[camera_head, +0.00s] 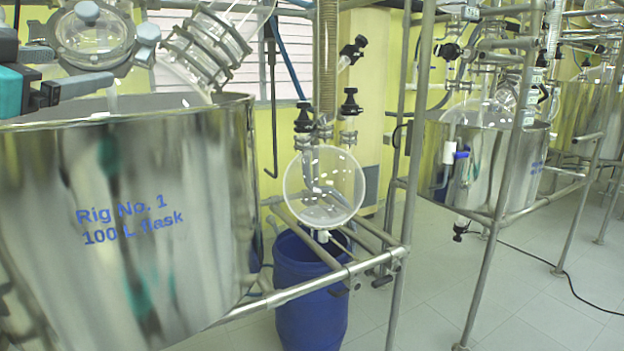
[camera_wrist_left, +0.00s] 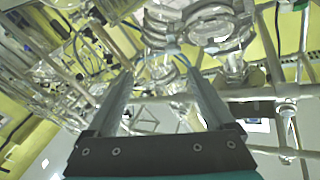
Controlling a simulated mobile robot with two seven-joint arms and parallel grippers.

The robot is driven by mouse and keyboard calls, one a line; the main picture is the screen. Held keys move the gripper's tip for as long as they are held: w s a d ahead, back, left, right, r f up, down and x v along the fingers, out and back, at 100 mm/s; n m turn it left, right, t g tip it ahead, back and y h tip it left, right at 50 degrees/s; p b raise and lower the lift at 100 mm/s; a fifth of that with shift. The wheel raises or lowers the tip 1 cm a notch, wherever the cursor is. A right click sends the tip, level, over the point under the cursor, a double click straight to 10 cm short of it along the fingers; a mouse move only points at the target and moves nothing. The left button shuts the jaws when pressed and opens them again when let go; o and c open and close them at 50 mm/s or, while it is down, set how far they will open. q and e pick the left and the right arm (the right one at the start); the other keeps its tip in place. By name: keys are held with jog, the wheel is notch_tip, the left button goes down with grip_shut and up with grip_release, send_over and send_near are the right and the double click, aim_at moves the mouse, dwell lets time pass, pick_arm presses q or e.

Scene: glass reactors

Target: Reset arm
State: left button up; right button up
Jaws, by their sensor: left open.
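My left gripper (camera_head: 82,67) comes in from the left edge in the head view, with a teal body and dark grey fingers. It is above the rim of the steel vessel (camera_head: 120,220) marked "Rig No. 1 100 L flask", in front of the flask's round clamped glass port (camera_head: 93,35). In the left wrist view the left gripper (camera_wrist_left: 158,76) has its two fingers wide apart with nothing held between them. Glass and metal parts show beyond the fingers there. I cannot tell whether the fingers touch the glass. My right gripper is in neither view.
A round glass receiver flask (camera_head: 323,187) hangs above a blue drum (camera_head: 308,300) within metal rig tubing (camera_head: 300,292). A second rig with a steel vessel (camera_head: 485,165) stands to the right. White tiled floor (camera_head: 540,300) is open at lower right, with a black cable across it.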

pick_arm(q)
jog(key=w+d+f+g, duration=0.2)
jog(key=w+f, duration=0.1)
jog(key=f, duration=0.8)
jog(key=w+d+f+g, duration=0.2)
jog(key=f+g, duration=0.1)
jog(key=f, duration=0.8)
jog(key=s+d+f+g+h, duration=0.1)
jog(key=s+d+f+g, duration=0.1)
jog(key=f, duration=0.5)
jog(key=s+d+f+g, duration=0.1)
jog(key=s+f, duration=0.1)
jog(key=f, duration=0.5)
jog(key=s+d+f+n+g, duration=0.1)
jog(key=s+d+f+g, duration=0.3)
jog(key=s+f, duration=0.7)
jog(key=s+d+f+n+g, duration=0.1)
jog(key=s+d+f+g, duration=0.25)
jog(key=s+f, duration=0.75)
notch_tip(320, 180, down, 22)
jog(key=s+a+g, duration=0.1)
jog(key=s+a+f, duration=0.4)
jog(key=s+f, duration=0.8)
jog(key=s, duration=0.1)
jog(key=shift+s+f+g, duration=0.15)
jog(key=shift+s+g, duration=0.2)
jog(key=shift+g, duration=0.1)
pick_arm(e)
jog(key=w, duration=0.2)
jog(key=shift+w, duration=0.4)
